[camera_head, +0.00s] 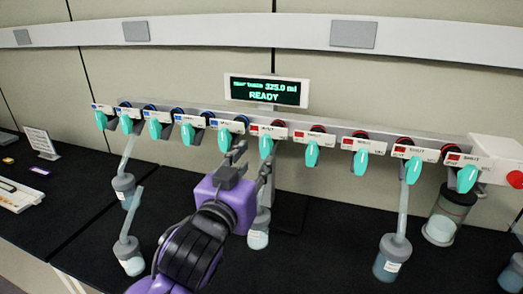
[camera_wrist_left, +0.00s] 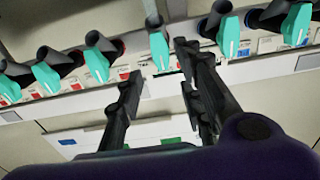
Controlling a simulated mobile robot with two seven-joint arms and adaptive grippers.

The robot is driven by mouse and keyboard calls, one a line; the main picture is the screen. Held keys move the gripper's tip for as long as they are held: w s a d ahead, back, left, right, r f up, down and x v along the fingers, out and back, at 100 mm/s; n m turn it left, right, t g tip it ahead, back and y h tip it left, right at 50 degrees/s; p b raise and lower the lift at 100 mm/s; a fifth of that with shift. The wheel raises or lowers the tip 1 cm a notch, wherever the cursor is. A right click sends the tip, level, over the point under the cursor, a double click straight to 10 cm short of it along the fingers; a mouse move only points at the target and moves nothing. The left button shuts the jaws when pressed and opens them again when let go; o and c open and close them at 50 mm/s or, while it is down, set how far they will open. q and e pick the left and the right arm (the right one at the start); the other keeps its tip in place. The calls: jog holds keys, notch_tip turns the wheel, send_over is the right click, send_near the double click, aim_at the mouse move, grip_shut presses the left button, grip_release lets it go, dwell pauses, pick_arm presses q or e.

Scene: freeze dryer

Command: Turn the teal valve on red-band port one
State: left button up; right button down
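A row of teal valves hangs from a white manifold (camera_head: 340,131). Ports toward the left have blue bands and those toward the right have red bands. The leftmost red-band port has a teal valve (camera_head: 265,146) pointing down. My left gripper (camera_head: 254,158), purple with black fingers, is open just in front of it. In the left wrist view that valve (camera_wrist_left: 160,50) appears between and beyond the spread fingers of my left gripper (camera_wrist_left: 158,66); I cannot tell whether either finger touches it. My right gripper is not in view.
A display (camera_head: 266,92) reading READY stands behind the manifold. Flasks hang at several ports, including one (camera_head: 259,230) just behind my gripper and one (camera_head: 392,259) at right. A red button (camera_head: 515,179) is at far right. The black bench (camera_head: 325,235) has free room right of my gripper.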

aim_at(264, 146)
pick_arm(q)
jog(key=x, duration=0.7)
jog(key=shift+f, duration=0.1)
jog(key=shift+a, duration=0.1)
grip_shut()
